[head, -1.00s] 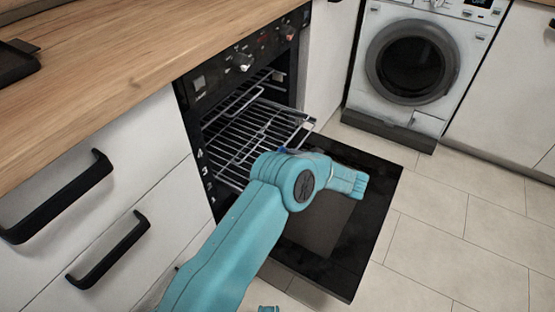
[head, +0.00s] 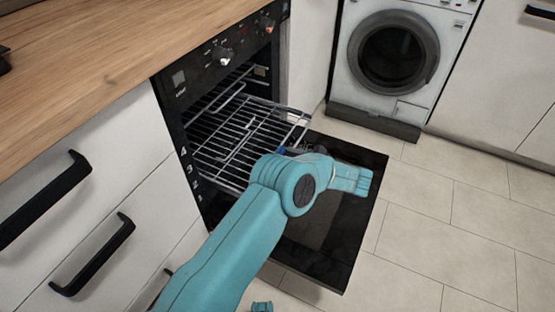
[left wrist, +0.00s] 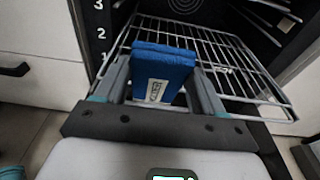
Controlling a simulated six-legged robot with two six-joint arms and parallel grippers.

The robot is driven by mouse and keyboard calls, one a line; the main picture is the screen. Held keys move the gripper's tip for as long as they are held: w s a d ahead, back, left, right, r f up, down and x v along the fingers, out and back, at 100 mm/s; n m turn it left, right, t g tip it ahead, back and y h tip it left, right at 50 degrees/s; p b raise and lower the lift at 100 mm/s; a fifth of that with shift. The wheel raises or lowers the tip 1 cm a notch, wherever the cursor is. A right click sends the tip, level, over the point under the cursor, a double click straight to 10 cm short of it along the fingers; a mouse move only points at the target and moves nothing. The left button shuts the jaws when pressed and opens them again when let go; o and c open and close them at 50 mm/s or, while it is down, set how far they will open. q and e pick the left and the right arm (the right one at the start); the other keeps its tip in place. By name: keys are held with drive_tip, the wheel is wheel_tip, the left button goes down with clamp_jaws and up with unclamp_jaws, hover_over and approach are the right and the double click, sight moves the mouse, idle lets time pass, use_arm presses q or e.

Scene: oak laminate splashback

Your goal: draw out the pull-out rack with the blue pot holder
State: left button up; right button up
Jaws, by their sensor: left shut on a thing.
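The wire rack (head: 240,135) sits in the open oven and sticks out above the lowered black door. It also shows in the left wrist view (left wrist: 232,62), slid partly out. My left gripper (left wrist: 160,68) is shut on the blue pot holder (left wrist: 165,62), which lies between its fingers at the front edge of the rack. Whether the pot holder wraps the front bar is hidden. In the head view only a small blue bit of the pot holder (head: 281,150) shows past my teal left wrist.
The open oven door (head: 345,215) lies low under the rack. White drawers with black handles (head: 93,255) stand left of the oven, under a wooden counter (head: 90,60). A washing machine (head: 392,55) stands at the back. The tiled floor (head: 440,220) at right is clear.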

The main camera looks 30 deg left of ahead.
use_arm(q)
drive_tip(key=w+d+p, duration=0.1)
drive_tip(key=d+p, duration=0.4)
drive_tip(key=d, duration=0.8)
drive_tip(key=shift+w, duration=0.25)
idle(0.9)
drive_tip(key=shift+a, duration=0.2)
